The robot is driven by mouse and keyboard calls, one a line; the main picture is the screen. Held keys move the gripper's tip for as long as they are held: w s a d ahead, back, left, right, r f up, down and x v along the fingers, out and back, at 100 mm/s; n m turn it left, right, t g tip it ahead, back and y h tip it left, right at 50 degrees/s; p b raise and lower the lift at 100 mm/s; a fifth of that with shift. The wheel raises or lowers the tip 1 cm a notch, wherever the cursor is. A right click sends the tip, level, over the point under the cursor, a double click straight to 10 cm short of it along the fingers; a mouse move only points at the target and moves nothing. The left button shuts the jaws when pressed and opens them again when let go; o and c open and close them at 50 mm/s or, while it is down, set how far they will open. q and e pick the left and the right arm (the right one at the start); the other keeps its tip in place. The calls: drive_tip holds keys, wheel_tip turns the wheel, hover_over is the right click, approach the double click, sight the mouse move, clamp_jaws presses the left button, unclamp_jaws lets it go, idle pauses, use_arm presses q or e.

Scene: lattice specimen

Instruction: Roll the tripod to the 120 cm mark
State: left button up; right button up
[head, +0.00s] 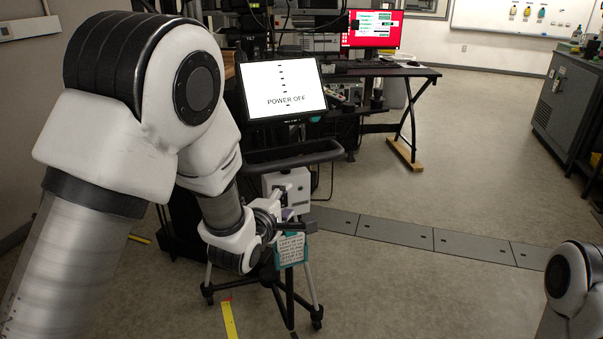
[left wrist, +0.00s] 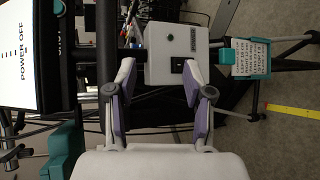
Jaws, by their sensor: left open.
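The tripod (head: 311,283) stands upright on small castors in the head view. It carries a screen (head: 282,84) reading "POWER OFF", a dark handlebar (head: 293,157), a light grey box (head: 290,189) and a small printed card (head: 291,249) in a teal holder. A yellow tape (head: 229,318) with a red end lies on the floor by its castors. My left gripper (head: 284,216) is at the tripod's front, just below the box. In the left wrist view its open fingers (left wrist: 160,92) point toward the box (left wrist: 176,52); contact cannot be told. My right gripper is out of frame.
A desk (head: 385,70) with a red-screened monitor (head: 372,29) stands behind the tripod. A dark floor strip (head: 405,233) runs across behind it. A grey cabinet (head: 566,100) stands far right. The floor between desk and cabinet is clear.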

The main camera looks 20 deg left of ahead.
sight(294, 165)
use_arm(q)
wheel_tip(294, 165, up, 7)
drive_tip(key=t, duration=0.1)
drive_tip(key=w, duration=0.3)
drive_tip(key=w+f, duration=0.1)
drive_tip(key=w, duration=0.2)
drive_tip(key=w+f, duration=0.1)
drive_tip(key=w, duration=0.1)
drive_tip(key=shift+w, duration=0.4)
drive_tip(key=shift+s+r, duration=0.1)
drive_tip(key=shift+c, duration=0.4)
clamp_jaws()
